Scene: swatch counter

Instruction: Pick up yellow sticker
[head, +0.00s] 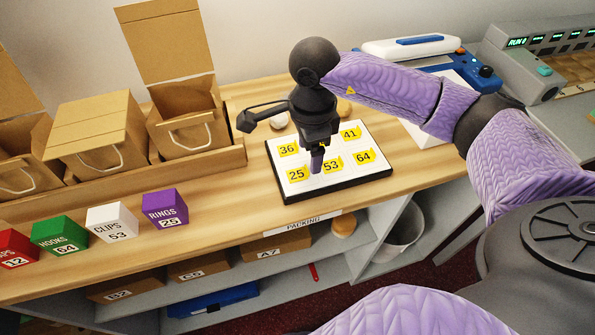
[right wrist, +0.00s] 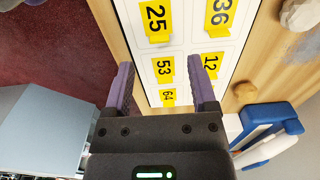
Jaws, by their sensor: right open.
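A white board (head: 320,190) with a dark edge lies on the wooden counter and carries yellow stickers with black numbers. In the head view I read the stickers 36 (head: 289,149), 41 (head: 350,133), 25 (head: 298,174), 53 (head: 332,164) and 64 (head: 365,157). A sticker 12 (right wrist: 209,66) shows in the right wrist view, behind my gripper in the head view. My right gripper (head: 318,160) is over the middle of the board, open and empty. In the right wrist view its fingers (right wrist: 161,72) stand either side of the 53 sticker (right wrist: 163,69). My left gripper is out of view.
Labelled red, green (head: 59,235), white (head: 111,222) and purple (head: 165,208) blocks line the counter's front left. Open cardboard bags (head: 188,118) stand behind them. A blue and white device (head: 410,47) is at the back right. A grey bin (head: 402,235) stands below the counter.

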